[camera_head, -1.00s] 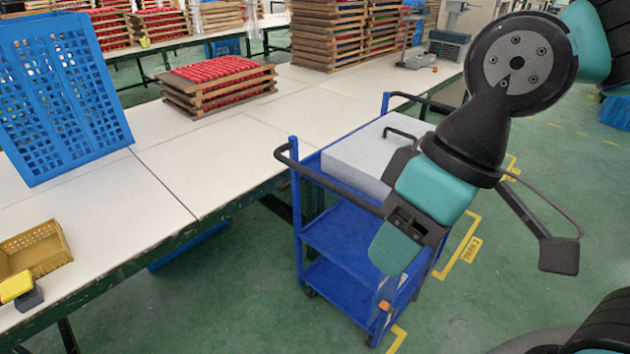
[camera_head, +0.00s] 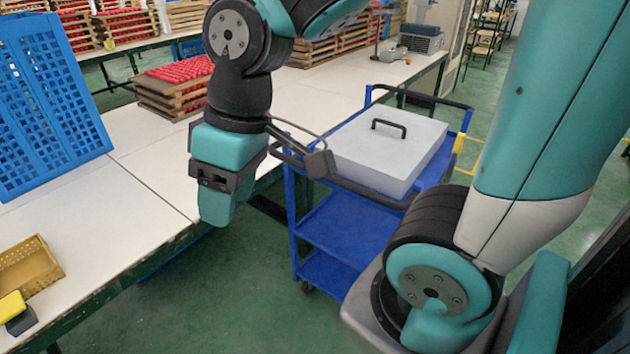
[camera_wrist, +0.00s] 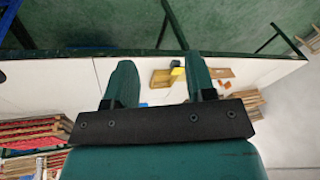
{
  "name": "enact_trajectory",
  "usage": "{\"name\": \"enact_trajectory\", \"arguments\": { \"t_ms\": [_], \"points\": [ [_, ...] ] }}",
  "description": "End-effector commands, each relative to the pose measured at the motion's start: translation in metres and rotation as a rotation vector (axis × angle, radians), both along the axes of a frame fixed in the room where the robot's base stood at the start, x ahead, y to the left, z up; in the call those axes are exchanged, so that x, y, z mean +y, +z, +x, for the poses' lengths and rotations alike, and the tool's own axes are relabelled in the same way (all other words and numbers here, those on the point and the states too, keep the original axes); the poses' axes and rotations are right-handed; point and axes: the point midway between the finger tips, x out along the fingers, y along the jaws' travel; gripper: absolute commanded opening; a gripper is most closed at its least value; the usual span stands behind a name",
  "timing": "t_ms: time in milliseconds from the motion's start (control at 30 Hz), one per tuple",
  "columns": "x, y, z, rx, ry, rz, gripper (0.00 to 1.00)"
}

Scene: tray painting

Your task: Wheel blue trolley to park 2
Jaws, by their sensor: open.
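The blue trolley (camera_head: 345,225) stands upright on the green floor beside the long white table in the head view. A grey lidded box (camera_head: 385,155) with a black handle sits on its top shelf. Black push handles show at its near and far ends. My gripper (camera_head: 214,212) hangs left of the trolley, near the table edge, apart from the trolley. In the wrist view its two fingers (camera_wrist: 161,78) are spread with nothing between them. Yellow floor marking (camera_head: 477,155) shows beyond the trolley at the right; no bay number is readable, and my arm hides part of the floor.
The white table (camera_head: 120,215) runs along the left. It carries a blue crate (camera_head: 50,110), a small yellow basket (camera_head: 28,270) and stacked wooden trays (camera_head: 170,90). Green floor (camera_head: 230,300) is clear left of the trolley. My arm covers much of the right side.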

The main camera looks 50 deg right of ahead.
Motion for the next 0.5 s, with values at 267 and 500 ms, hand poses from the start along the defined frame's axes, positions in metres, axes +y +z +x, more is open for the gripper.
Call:
{"name": "enact_trajectory", "arguments": {
  "t_ms": [267, 500],
  "points": [
    [-0.222, -0.047, 0.105, 0.005, -0.334, -0.304, 0.51],
    [-0.336, -0.069, 0.091, 0.082, -0.449, -0.44, 0.51]
  ]
}}
